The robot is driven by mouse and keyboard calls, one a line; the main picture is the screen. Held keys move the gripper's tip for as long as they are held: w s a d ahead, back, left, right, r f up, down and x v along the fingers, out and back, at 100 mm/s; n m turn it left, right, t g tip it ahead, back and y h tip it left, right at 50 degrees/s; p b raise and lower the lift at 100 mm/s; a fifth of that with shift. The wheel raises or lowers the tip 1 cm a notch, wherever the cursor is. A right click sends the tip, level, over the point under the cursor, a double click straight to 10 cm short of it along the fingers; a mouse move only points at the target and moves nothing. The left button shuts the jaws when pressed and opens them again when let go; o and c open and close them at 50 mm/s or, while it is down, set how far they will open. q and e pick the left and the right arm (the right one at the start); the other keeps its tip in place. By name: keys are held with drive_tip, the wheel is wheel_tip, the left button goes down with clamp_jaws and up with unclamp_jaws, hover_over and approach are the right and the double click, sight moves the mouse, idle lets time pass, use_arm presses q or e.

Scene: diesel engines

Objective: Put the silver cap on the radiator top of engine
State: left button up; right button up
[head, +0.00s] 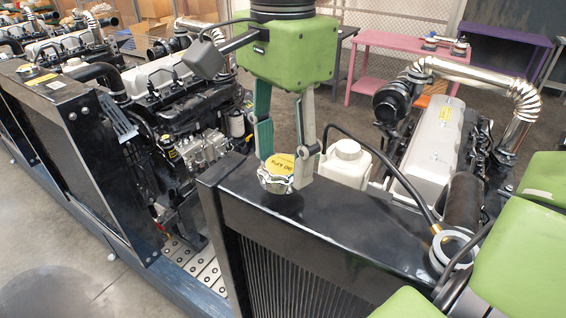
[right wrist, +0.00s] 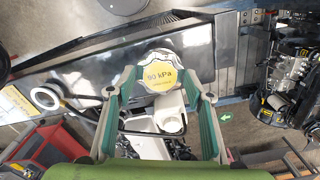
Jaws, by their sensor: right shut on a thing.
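The silver cap (head: 277,173) has a scalloped metal rim and a yellow label on top. It also shows in the right wrist view (right wrist: 160,74), where the label reads "90 kPa". My right gripper (head: 285,163) points down with its fingers on either side of the cap and is shut on it. The cap is upright, label up, over the left part of the black radiator top (head: 335,232). Whether it touches the surface I cannot tell. The filler opening under it is hidden. My left gripper is not in view.
A white reservoir (head: 345,163) stands just behind the radiator. A grey ring (head: 453,250) with a hose is at the radiator's right end. The engine (head: 435,150) with its silver pipe is behind. Another engine (head: 180,110) stands to the left. The radiator top's middle is clear.

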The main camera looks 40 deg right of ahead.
drive_tip(key=shift+f, duration=0.95)
drive_tip(key=shift+w+f, duration=0.2)
drive_tip(key=shift+s, duration=0.1)
drive_tip(key=shift+f+b, duration=0.2)
drive_tip(key=shift+b, duration=0.1)
drive_tip(key=o, duration=1.6)
drive_tip(key=shift+s, duration=0.1)
drive_tip(key=shift+o, duration=0.8)
